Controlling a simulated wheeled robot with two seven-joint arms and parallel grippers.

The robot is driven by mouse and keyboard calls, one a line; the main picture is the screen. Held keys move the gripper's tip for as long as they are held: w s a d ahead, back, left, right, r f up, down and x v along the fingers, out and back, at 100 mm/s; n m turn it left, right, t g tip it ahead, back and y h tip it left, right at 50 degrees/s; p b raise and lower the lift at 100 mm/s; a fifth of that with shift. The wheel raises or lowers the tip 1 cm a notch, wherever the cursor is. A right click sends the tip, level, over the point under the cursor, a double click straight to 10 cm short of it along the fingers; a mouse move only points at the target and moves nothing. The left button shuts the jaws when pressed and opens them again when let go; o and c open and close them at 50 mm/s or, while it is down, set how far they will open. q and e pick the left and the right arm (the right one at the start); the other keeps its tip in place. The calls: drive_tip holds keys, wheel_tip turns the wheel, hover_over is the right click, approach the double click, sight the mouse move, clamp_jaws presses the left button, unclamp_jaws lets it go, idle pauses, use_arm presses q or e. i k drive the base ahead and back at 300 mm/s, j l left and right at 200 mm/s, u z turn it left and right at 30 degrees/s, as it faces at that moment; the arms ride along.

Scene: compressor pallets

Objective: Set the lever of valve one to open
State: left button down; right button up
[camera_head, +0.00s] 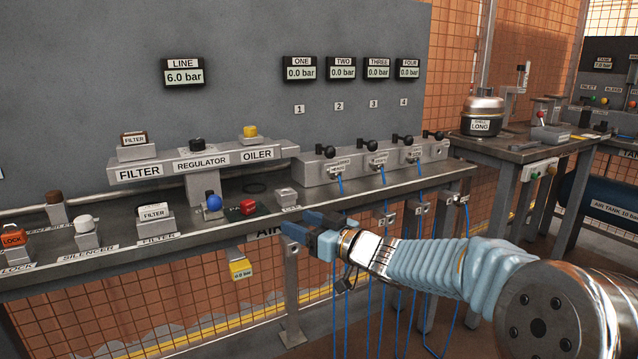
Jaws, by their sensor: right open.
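The valve block (313,172) stands on the right part of the bench with several black levers in a row. The leftmost lever (326,151) lies below the wall tag 1 (299,109) and the ONE display (300,69), which reads 0.0 bar. Its exact setting is too small to tell. My right gripper (297,226) is open and empty at the bench's front edge, below and in front of the valve block, apart from the levers. My left gripper is not in view.
The LINE display (183,73) reads 6.0 bar. A blue knob (213,201) and a red button (247,207) stand left of my gripper. Blue hoses (370,275) hang below the bench near my right arm. A side table (520,148) stands at right.

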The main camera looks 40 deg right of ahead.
sight(329, 150)
drive_tip(key=z, duration=1.45)
